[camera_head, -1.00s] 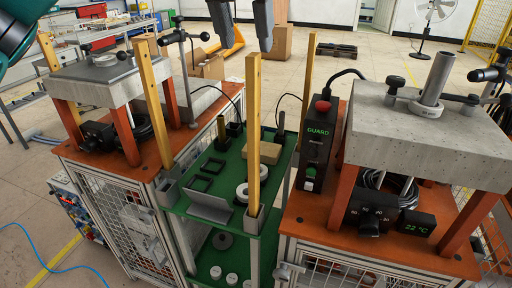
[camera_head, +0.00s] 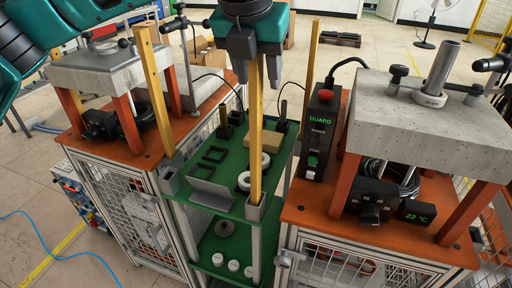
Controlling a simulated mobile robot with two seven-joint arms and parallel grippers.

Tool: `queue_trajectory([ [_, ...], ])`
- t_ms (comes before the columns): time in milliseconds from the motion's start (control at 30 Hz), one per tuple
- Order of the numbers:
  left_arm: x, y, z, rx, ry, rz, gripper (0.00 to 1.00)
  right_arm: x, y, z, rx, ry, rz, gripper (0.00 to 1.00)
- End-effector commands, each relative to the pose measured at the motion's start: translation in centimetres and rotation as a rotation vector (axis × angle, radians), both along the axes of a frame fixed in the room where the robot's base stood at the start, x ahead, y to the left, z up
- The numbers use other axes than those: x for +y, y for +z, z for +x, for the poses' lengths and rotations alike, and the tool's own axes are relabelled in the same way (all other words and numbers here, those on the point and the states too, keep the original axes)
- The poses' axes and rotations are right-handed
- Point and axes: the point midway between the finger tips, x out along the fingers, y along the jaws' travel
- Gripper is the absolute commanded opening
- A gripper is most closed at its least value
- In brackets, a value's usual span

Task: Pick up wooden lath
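A long wooden lath (camera_head: 256,140) stands upright in a grey corner holder (camera_head: 255,207) at the front right of the green shelf (camera_head: 227,180). My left gripper (camera_head: 259,76) points down at the lath's upper end. Its two dark fingers are apart, one on each side of the lath, with gaps showing, and its body hides the lath's top. Whether the lath is fully between the fingers in depth is hard to tell. Another lath (camera_head: 154,90) stands at the shelf's front left, and one (camera_head: 309,75) at the back right. My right gripper is not in view.
The shelf stands between two orange-topped heater stations. The right station has a grey slab (camera_head: 425,120) and a guard box with a red button (camera_head: 318,135). The left has a grey plate (camera_head: 95,65). A wooden block (camera_head: 258,136) and white rings lie on the shelf.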

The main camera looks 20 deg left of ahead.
Motion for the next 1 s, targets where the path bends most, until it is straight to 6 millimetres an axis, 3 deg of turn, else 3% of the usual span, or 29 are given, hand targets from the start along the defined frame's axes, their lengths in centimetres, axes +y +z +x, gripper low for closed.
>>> queue_trajectory([
  [500, -0.02, 0.07, -0.02, -0.001, 0.0, 0.0, 0.0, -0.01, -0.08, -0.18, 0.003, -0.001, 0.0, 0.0],
  [1000, -0.03, 0.16, 0.0, -0.002, 0.0, -0.001, 0.0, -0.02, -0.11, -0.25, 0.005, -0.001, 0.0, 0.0],
])
